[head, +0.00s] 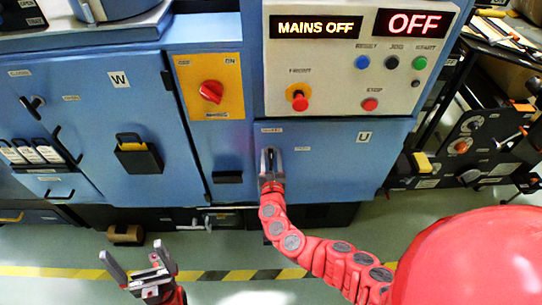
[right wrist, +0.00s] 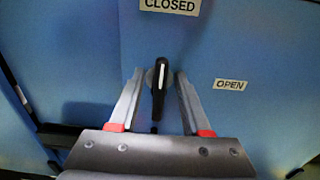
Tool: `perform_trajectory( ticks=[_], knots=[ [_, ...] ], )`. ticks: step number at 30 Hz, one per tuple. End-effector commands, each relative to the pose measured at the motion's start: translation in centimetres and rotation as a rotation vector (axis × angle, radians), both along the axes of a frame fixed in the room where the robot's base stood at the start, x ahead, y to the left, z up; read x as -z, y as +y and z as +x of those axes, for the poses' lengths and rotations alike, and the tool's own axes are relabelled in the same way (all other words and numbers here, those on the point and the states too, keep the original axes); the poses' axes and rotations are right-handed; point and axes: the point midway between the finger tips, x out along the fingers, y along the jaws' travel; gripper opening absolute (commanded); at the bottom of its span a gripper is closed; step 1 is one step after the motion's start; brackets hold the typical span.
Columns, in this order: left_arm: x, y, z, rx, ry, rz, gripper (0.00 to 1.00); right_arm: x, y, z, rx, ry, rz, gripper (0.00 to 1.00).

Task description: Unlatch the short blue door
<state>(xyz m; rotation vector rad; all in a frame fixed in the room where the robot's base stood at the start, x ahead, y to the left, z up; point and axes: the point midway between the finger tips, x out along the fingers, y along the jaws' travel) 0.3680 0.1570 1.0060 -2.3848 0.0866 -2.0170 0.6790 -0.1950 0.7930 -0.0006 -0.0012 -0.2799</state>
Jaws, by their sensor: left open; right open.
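The short blue door (head: 330,170) marked U sits under the control panel and looks shut. Its black latch handle (right wrist: 158,88) with a white stripe shows in the right wrist view. The handle stands upright, pointing up towards the CLOSED label (right wrist: 171,5); the OPEN label (right wrist: 230,84) is to its right. My right gripper (head: 268,154) is at the door's upper left in the head view. In the right wrist view its open fingers (right wrist: 157,82) stand on either side of the handle, apparently not gripping it. My left gripper (head: 133,250) is open and empty, low over the floor.
The control panel (head: 340,65) reads MAINS OFF and OFF, with several buttons. A yellow plate with a red rotary switch (head: 211,91) is at its left. A taller blue door (head: 110,110) marked W is further left. A cart (head: 465,145) stands right. Striped tape (head: 60,271) crosses the floor.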

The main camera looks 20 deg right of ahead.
Motion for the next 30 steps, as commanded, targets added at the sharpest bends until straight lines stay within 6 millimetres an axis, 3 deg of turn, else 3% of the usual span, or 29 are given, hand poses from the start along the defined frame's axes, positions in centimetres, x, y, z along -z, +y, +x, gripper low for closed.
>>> perform_trajectory(
  ticks=[5, 12, 13, 30],
  knots=[
    [0.00, 0.00, -0.01, 0.000, 0.000, 0.000, 1.00, 0.01, 0.01, -0.02, 0.000, 0.000, 0.000, 0.46],
    [0.00, 0.00, -0.01, 0.000, 0.000, 0.000, 1.00, 0.01, 0.01, -0.03, 0.000, 0.000, 0.000, 0.03],
    [0.00, 0.00, 0.00, 0.000, 0.000, 0.000, 1.00, 0.01, 0.02, -0.03, 0.000, 0.000, 0.000, 0.00],
    [0.46, 0.00, -0.01, 0.000, 0.000, 0.000, 1.00, 0.10, -0.03, -0.05, 0.000, -0.010, 0.038, 0.00]
  ],
)
